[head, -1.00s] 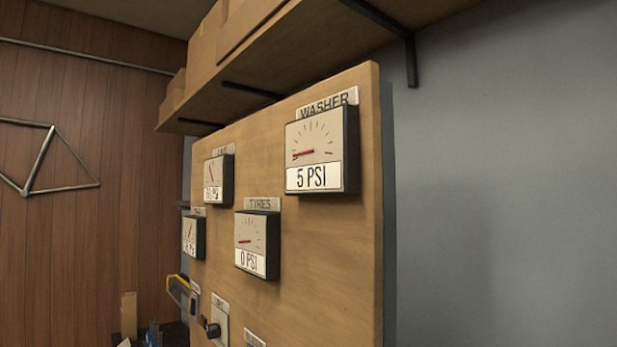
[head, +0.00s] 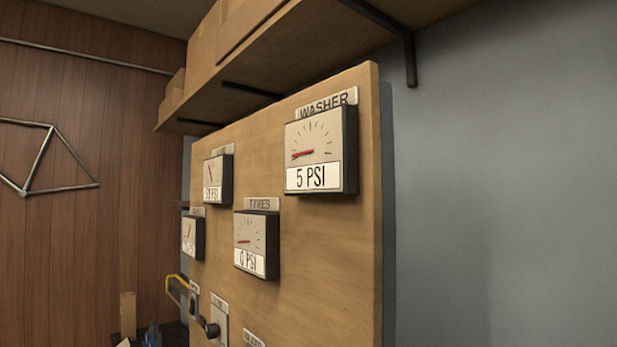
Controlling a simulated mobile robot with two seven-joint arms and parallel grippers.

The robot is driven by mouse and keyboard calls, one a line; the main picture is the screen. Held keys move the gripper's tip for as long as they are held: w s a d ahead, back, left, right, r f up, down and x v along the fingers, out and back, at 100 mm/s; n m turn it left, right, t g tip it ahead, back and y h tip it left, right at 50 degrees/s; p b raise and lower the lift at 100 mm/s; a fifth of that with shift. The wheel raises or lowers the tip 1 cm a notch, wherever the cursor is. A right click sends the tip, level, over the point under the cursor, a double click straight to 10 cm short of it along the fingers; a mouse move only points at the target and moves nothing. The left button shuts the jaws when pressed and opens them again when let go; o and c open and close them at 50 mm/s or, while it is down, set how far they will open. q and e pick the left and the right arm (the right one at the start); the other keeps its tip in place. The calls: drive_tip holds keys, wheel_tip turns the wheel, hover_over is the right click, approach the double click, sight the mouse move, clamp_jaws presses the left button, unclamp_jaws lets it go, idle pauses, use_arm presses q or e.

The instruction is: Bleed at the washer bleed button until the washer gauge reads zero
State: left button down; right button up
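The washer gauge (head: 316,160) is a square dial at the upper right of the wooden panel (head: 330,255), under a plate that says WASHER (head: 327,103). It reads 5 PSI and its red needle points left. At the bottom edge of the head view a label plate (head: 254,340) is cut off; it seems to start with BLEED. The bleed button itself is out of view. Neither of my grippers shows.
A TYRES gauge (head: 257,244) reads 0 PSI. Two more gauges hang to its left, one upper (head: 218,178) and one lower (head: 193,237). A dark knob (head: 212,329) sticks out below. A shelf with boxes (head: 235,35) overhangs the panel.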

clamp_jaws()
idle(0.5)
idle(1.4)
